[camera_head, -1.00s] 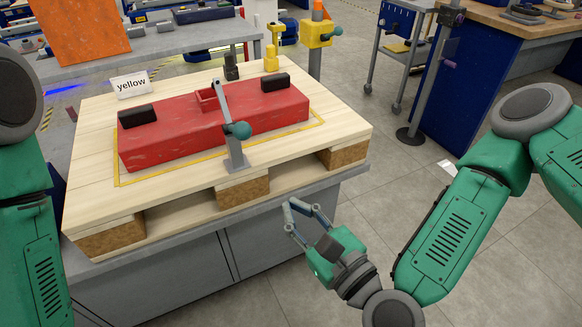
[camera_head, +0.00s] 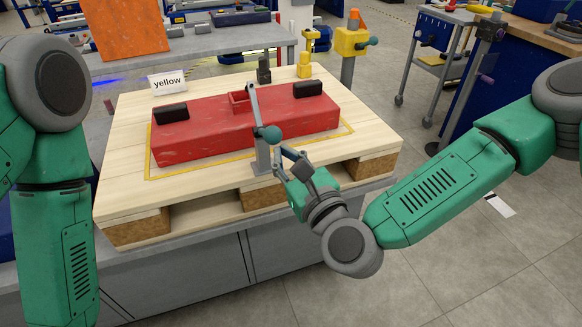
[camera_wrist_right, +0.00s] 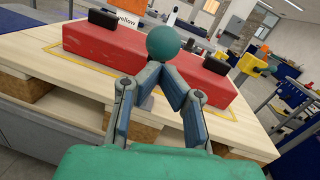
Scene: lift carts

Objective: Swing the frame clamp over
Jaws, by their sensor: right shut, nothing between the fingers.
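The frame clamp (camera_head: 261,155) stands at the pallet's front edge, with a grey post and a slim grey bar (camera_head: 254,104) reaching up and back to the red block. A round teal knob (camera_head: 272,133) sits at the bar's near end; it also shows in the right wrist view (camera_wrist_right: 164,42). The red block (camera_head: 205,134) lies on the wooden pallet (camera_head: 125,180). My right gripper (camera_head: 281,153) is shut and empty, with its tips close to the knob, just right of and below it. Contact cannot be told. My left arm shows, but its gripper is out of view.
The red block carries two black pads (camera_head: 171,113) and a small red open box (camera_head: 240,101). A "yellow" sign (camera_head: 167,82) stands behind it. A yellow post fixture (camera_head: 350,42) stands behind the pallet. Open floor lies to the right of the bench.

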